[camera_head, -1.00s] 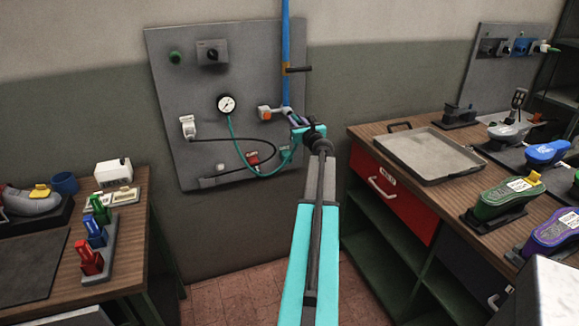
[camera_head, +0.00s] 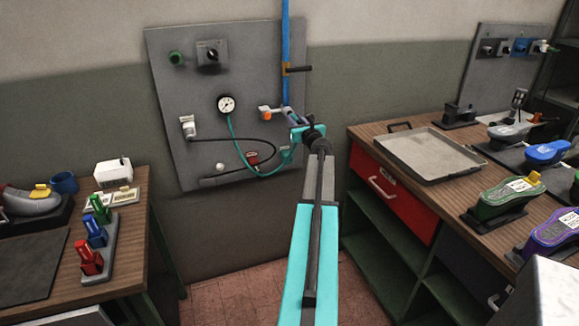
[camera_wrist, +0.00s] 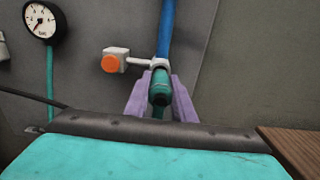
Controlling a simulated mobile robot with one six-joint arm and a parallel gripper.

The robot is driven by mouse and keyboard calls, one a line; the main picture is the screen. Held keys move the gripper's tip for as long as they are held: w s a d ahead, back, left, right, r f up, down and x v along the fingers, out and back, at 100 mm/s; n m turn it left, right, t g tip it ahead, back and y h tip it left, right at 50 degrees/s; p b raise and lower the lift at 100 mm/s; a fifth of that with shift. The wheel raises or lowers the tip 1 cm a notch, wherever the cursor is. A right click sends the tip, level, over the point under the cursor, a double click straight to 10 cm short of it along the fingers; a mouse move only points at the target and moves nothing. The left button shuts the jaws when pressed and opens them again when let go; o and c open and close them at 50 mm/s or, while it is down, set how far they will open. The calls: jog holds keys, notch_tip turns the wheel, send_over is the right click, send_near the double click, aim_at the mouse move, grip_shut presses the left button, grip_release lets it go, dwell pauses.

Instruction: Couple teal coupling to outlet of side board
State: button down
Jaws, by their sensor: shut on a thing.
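The side board (camera_head: 165,90) is a grey panel on the wall. Its outlet is a pale fitting (camera_head: 268,110) with an orange button (camera_wrist: 115,62), at the foot of a blue pipe (camera_head: 286,45). My gripper (camera_wrist: 160,92) has purple fingers, shut on the teal coupling (camera_wrist: 160,87). The coupling stands upright, its top close under the outlet's ring (camera_wrist: 159,64); I cannot tell whether they touch or are joined. In the head view my gripper (camera_head: 295,117) is just below and right of the orange button, and mostly hides the coupling.
A teal hose (camera_head: 240,150) loops below the gauge (camera_head: 227,105) towards my gripper. A black hose (camera_head: 235,140) runs nearby. A lever (camera_head: 299,69) sticks out from the blue pipe. Workbenches stand left (camera_head: 135,240) and right (camera_head: 375,130), with open floor between.

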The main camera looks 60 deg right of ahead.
jog(key=shift+x, duration=1.1)
dwell(0.6)
jog(key=c, duration=1.4)
grip_release()
jog(key=shift+s+a, duration=0.1)
jog(key=b+v, duration=0.2)
jog(key=v, duration=1.1)
jog(key=shift+s+a, duration=0.2)
jog(key=shift+a, duration=0.05)
